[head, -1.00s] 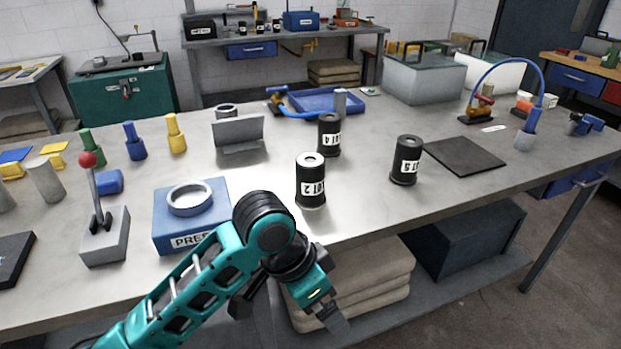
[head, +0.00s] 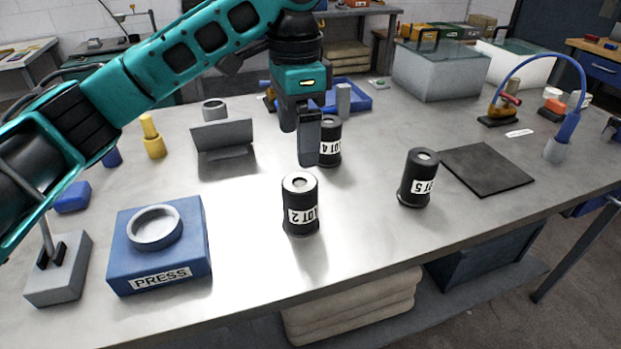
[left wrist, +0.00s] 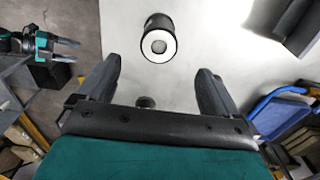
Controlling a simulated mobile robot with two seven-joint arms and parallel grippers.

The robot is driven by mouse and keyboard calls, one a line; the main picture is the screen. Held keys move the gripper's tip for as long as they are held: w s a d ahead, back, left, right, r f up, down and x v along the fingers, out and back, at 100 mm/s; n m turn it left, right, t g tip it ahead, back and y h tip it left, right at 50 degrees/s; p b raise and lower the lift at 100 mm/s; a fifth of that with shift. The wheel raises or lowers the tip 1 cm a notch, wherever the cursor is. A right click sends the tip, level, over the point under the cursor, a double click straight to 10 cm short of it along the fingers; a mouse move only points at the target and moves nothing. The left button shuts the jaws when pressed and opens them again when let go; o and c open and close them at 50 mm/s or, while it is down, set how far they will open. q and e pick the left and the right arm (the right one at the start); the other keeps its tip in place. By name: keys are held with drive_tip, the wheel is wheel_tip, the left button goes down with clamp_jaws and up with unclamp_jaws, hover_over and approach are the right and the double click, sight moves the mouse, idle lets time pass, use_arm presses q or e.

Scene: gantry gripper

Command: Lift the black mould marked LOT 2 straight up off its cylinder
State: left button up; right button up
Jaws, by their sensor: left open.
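The black mould marked LOT 2 (head: 301,217) stands upright near the table's front edge. It has a pale ring on top around a grey centre, and its cylinder is hidden inside. My left gripper (head: 298,146) is open and empty, pointing down above and behind this mould, apart from it. In the left wrist view, a black mould with a pale ring top (left wrist: 158,58), apparently LOT 2, stands beyond my open fingers (left wrist: 166,85). My right gripper (left wrist: 68,49) shows at the left of that view, its fingers apart and empty.
The LOT 4 mould (head: 330,151) stands close behind my left gripper, partly covered. The LOT 5 mould (head: 417,183) stands to the right, beside a dark mat (head: 486,168). A blue press (head: 190,245) and a grey angled bracket (head: 224,150) stand left. The table between press and LOT 2 is clear.

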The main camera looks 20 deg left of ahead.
sight(300, 184)
use_arm(q)
drive_tip(key=shift+w+f, duration=0.45)
drive_tip(key=shift+w, duration=0.15)
drive_tip(key=f, duration=0.3)
drive_tip(key=f+b, duration=0.1)
drive_tip(key=f, duration=0.1)
drive_tip(key=shift+s+f, duration=0.3)
drive_tip(key=shift+f, duration=0.05)
drive_tip(key=f, duration=0.5)
drive_tip(key=shift+s+d+f+b, duration=0.1)
drive_tip(key=shift+s+f+b, duration=0.15)
drive_tip(key=shift+s+b, duration=0.1)
drive_tip(key=shift+f, duration=0.3)
use_arm(e)
wheel_tip(300, 184, down, 2)
drive_tip(key=shift+f, duration=0.1)
use_arm(q)
drive_tip(key=c, duration=1.1)
